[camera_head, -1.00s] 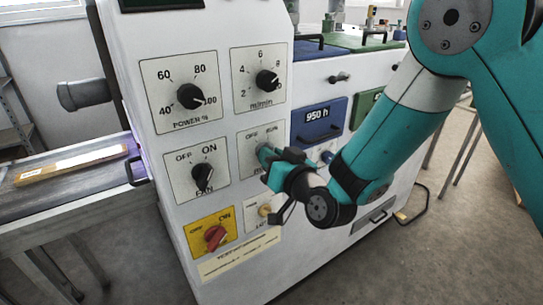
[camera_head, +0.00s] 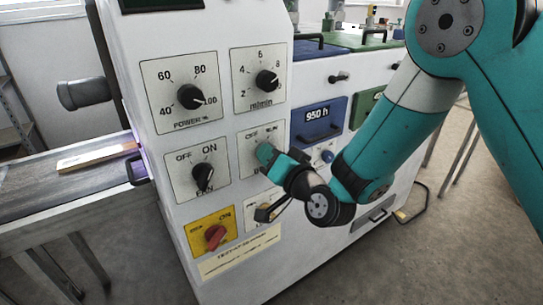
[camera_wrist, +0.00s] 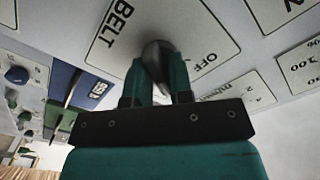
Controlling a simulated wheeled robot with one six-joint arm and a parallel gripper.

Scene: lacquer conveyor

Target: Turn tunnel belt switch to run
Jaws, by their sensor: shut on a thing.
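The belt switch is a dark knob on a white plate (camera_head: 246,149) marked OFF and RUN, on the front of the white machine. My gripper (camera_head: 265,154) is at this knob and covers most of it in the head view. In the wrist view, the teal fingers (camera_wrist: 158,82) are closed around the dark grey knob (camera_wrist: 155,55). The plate's BELT label is at upper left and OFF is to the right. RUN is hidden there. I cannot tell exactly which mark the knob points to.
The fan knob (camera_head: 203,176) is to the left, the red knob (camera_head: 215,236) below left, and the power (camera_head: 190,96) and m/min (camera_head: 266,80) dials above. A conveyor (camera_head: 40,185) carries a wooden board (camera_head: 98,156). Open floor lies to the right.

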